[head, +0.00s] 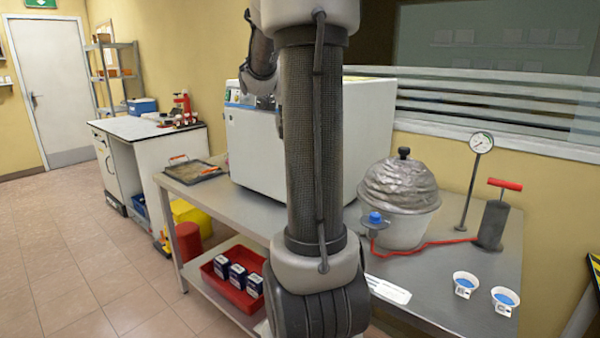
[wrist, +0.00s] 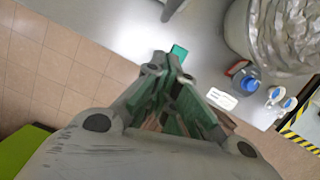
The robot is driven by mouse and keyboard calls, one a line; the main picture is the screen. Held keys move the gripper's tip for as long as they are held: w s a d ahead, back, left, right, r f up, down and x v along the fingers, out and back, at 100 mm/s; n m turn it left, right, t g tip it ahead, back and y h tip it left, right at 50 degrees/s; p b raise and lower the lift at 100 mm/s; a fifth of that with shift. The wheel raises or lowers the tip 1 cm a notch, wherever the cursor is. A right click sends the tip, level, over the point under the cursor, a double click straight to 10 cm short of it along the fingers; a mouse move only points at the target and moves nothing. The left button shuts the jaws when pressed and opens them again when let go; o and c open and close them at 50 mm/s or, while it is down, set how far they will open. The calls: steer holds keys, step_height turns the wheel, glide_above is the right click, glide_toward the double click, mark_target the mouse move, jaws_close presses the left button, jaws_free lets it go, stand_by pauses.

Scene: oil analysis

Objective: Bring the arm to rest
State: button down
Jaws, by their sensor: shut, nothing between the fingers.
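My arm stands upright across the middle of the head view and hides part of the bench (head: 440,290) behind it. My gripper is not visible in the head view. In the wrist view my gripper (wrist: 172,62) is shut with nothing between its fingers. It is over the area near the bench's front edge, apart from the things on the bench. How high it is above the bench I cannot tell.
A white box-shaped machine (head: 365,130) is behind my arm. A red tray (head: 225,292) sits on the lower shelf. The floor at left is clear.

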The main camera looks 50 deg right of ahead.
steer(key=shift+v, duration=1.75)
